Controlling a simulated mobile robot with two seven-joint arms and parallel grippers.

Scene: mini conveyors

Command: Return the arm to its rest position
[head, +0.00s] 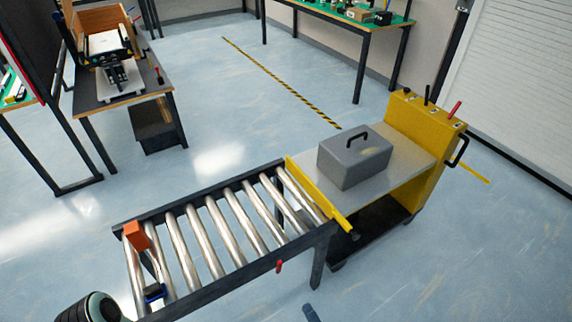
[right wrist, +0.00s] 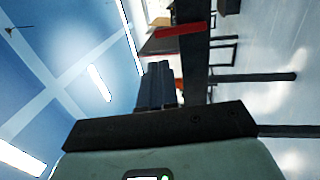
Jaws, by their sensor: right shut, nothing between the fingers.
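My right gripper shows as a small dark tip (head: 311,313) at the bottom edge of the head view, over the floor in front of the roller conveyor. In the right wrist view its dark fingers (right wrist: 160,85) are together, with nothing between them. They are clear of any object.
A roller conveyor (head: 222,262) joins a yellow cart (head: 420,122). A grey case (head: 355,160) with a black handle rests on the cart's plate. An orange block (head: 137,235) is at the conveyor's left end. A workbench (head: 90,97) stands back left. Floor behind the conveyor is clear.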

